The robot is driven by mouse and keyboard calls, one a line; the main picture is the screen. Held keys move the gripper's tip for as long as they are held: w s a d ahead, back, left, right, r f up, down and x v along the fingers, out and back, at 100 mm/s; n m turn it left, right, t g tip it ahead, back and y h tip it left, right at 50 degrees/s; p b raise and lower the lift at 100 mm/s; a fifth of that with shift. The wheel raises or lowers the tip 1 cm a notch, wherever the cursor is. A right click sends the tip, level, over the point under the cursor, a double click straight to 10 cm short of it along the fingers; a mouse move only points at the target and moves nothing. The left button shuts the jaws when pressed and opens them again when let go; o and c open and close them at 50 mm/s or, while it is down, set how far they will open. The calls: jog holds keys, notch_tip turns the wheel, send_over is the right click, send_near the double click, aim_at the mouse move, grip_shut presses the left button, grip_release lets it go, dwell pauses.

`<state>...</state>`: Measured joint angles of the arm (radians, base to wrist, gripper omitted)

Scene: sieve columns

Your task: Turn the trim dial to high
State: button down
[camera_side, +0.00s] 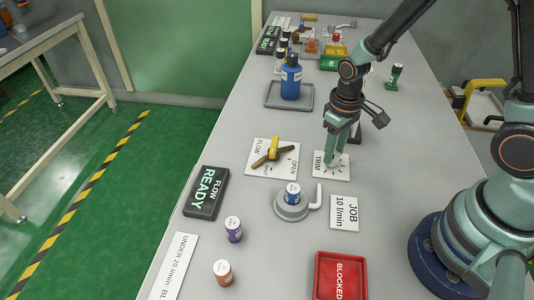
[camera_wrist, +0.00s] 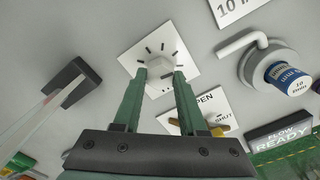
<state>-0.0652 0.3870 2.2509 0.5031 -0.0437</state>
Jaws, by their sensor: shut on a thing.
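The trim dial (camera_wrist: 158,62) is a pale knob on a white plate (camera_wrist: 181,50) with dark tick marks around it. In the wrist view my gripper (camera_wrist: 159,74) has its two green fingers on either side of the knob, shut on it. In the side view my gripper (camera_side: 333,161) points down onto the plate marked TRIM (camera_side: 342,173) and hides most of the knob. The dial's setting cannot be read in either view.
Close by are the flow valve plate (camera_side: 259,147) with its yellow handle, a round stand (camera_side: 290,211) holding a blue-labelled bottle, and a JOB 10 l/min card (camera_side: 344,213). A FLOW READY display (camera_side: 206,193) stands left.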

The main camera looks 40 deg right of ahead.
jog(key=shift+m, duration=1.7)
jog(key=shift+s, duration=0.1)
jog(key=shift+c, duration=2.3)
grip_release()
jog(key=shift+r, duration=0.15)
notch_tip(320, 180, up, 12)
